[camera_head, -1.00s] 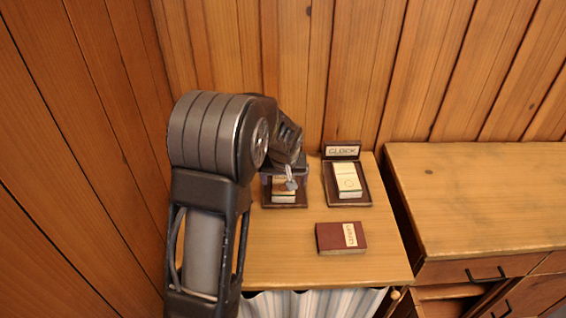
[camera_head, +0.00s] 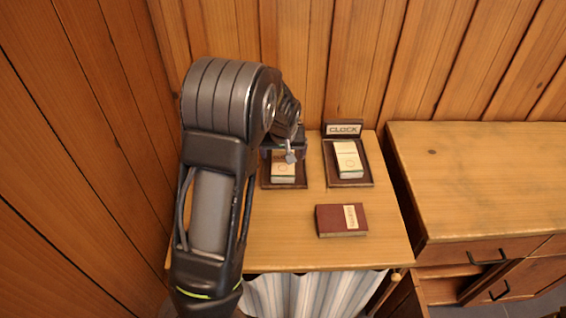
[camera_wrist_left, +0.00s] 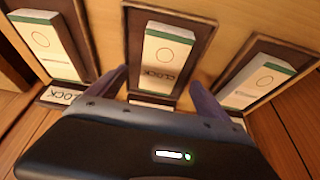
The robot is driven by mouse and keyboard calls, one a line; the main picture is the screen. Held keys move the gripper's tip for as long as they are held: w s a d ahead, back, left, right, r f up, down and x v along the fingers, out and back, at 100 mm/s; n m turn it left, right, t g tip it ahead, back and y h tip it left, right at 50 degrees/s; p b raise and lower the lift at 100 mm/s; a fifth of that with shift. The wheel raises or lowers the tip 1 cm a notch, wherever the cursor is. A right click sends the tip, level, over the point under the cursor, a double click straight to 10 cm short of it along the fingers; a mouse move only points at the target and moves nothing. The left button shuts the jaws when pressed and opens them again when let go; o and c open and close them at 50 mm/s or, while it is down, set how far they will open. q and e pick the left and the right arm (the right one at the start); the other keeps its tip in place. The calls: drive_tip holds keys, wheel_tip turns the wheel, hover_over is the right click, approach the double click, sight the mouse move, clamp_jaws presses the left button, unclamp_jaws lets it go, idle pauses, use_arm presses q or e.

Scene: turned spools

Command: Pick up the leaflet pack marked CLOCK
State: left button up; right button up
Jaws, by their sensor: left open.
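A cream leaflet pack with a green end band, a circle and the word CLOCK (camera_wrist_left: 165,55) lies on the middle dark tray in the left wrist view. It shows partly under my left gripper in the head view (camera_head: 284,170). My left gripper (camera_wrist_left: 158,80) is open, with its fingers to either side of the pack's near end; I cannot tell whether they touch it. In the head view the gripper (camera_head: 288,153) hangs over the back of that tray. A similar pack (camera_head: 347,160) lies on the right tray, behind which a CLOCK sign (camera_head: 344,129) stands. My right gripper is not in view.
A third tray carries another pack (camera_wrist_left: 258,80), at the right of the left wrist view; my arm hides it in the head view. A maroon book (camera_head: 335,221) lies near the table's front. A wooden wall (camera_head: 340,60) rises behind. A cabinet (camera_head: 480,180) stands at right.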

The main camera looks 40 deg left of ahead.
sight(283, 160)
use_arm(q)
drive_tip(key=p+x, duration=0.1)
drive_tip(key=x, duration=0.4)
drive_tip(key=shift+f, duration=0.15)
drive_tip(key=shift+c, duration=0.2)
idle(0.4)
drive_tip(key=c, duration=1.6)
drive_tip(key=shift+o, duration=0.2)
wheel_tip(283, 160, up, 10)
drive_tip(key=b, duration=0.1)
